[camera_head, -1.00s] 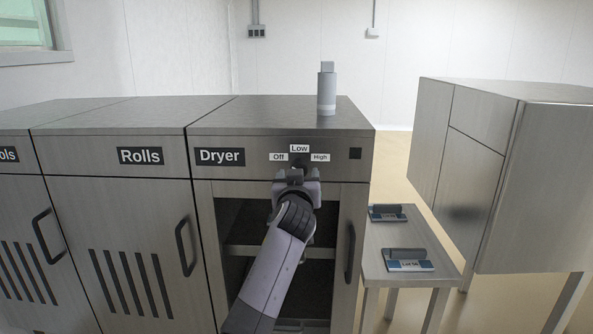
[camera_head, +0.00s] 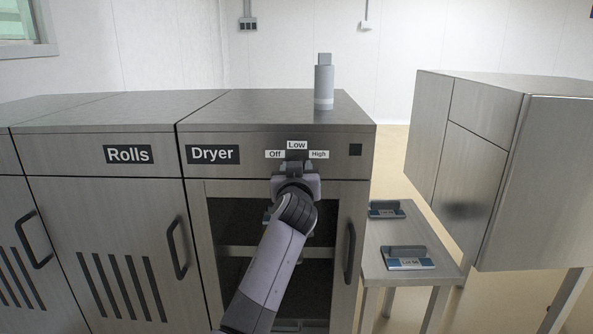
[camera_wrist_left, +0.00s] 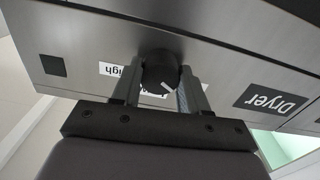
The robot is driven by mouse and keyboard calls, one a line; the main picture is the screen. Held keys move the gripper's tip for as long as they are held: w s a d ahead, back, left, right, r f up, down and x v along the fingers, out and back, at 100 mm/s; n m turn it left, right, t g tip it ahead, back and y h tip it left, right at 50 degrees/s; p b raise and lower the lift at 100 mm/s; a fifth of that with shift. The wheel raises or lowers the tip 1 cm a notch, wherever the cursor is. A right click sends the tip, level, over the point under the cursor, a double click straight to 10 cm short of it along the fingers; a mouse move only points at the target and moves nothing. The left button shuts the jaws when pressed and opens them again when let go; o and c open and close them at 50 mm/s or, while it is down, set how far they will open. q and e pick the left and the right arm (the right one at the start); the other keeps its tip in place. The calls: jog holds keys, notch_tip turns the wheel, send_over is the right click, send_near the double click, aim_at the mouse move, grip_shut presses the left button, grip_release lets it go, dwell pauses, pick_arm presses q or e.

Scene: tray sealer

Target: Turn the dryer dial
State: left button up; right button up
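The dryer dial (camera_wrist_left: 160,72) is a round black knob with a white pointer line, on the dryer front among the Off, Low and High labels. In the upside-down left wrist view the pointer slants to the lower right, on the Off side of the Low label. My left gripper (camera_wrist_left: 161,78) has one finger on each side of the dial, close to it; firm contact cannot be made out. In the head view my left gripper (camera_head: 296,168) is at the dryer panel (camera_head: 235,140) and mostly hides the dial. My right gripper is out of view.
A grey-white bottle (camera_head: 324,85) stands on the dryer top. The dryer's glass door and its handle (camera_head: 350,253) are below the panel. A small table (camera_head: 385,275) with two blue-grey items stands to the right, beside a steel cabinet (camera_head: 470,150).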

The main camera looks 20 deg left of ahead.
pick_arm(q)
jog(key=shift+m, duration=0.4)
jog(key=m+p, duration=0.4)
jog(key=m, duration=0.7)
jog(key=shift+r, duration=0.15)
dwell(0.4)
jog(key=o, duration=1.1)
jog(key=shift+c, duration=0.2)
jog(key=v, duration=0.7)
